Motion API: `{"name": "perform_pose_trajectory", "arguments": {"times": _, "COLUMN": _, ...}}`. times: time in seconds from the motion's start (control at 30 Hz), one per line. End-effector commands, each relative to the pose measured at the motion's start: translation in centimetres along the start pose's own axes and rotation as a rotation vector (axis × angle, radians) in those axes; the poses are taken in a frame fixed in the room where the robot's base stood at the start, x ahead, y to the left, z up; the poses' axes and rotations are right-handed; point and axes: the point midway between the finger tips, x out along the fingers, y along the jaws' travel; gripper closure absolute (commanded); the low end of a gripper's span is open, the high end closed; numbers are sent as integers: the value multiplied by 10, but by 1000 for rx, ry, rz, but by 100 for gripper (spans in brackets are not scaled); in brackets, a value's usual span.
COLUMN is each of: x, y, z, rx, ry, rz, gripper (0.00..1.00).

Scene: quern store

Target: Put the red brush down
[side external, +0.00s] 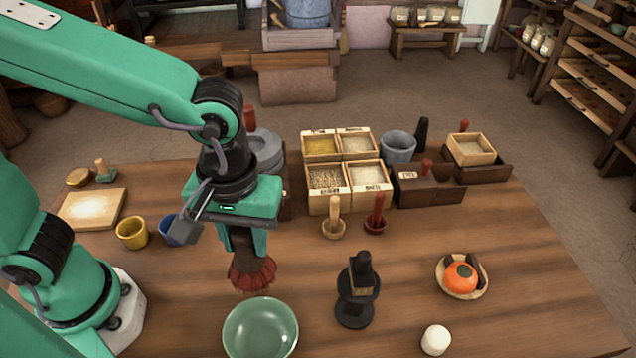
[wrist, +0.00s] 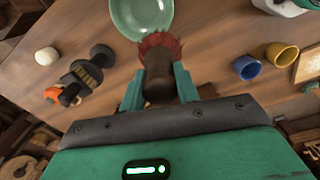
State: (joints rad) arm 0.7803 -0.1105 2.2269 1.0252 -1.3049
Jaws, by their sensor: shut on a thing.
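The red brush (side external: 253,273) has dark red bristles and a brown handle. My gripper (side external: 248,238) is shut on its handle, and the bristles point down in the side view. In the wrist view the brush (wrist: 160,42) sits between the two green fingers of my gripper (wrist: 160,90), bristles toward the green bowl. The brush is just behind the green bowl (side external: 260,330) in the side view. I cannot tell whether the bristles touch the table (side external: 420,260). The top of the handle is hidden by my gripper.
A black stand with a brush (side external: 355,308) is right of the bowl. Yellow (side external: 132,233) and blue cups are left. Wooden grain boxes (side external: 327,203) stand behind. Table between stand and plate is clear.

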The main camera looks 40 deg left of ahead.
Motion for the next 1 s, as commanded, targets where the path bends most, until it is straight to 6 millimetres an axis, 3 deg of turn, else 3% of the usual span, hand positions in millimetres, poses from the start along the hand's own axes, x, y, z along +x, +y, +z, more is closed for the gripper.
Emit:
{"name": "perform_pose_trajectory", "arguments": {"times": 0.37, "x": 6, "y": 0, "z": -9, "rx": -2, "ry": -1, "rz": -2, "gripper": 100}}
{"name": "perform_pose_trajectory", "arguments": {"times": 1.0, "x": 60, "y": -7, "z": -99, "rx": -5, "ry": -1, "rz": -2, "gripper": 100}}
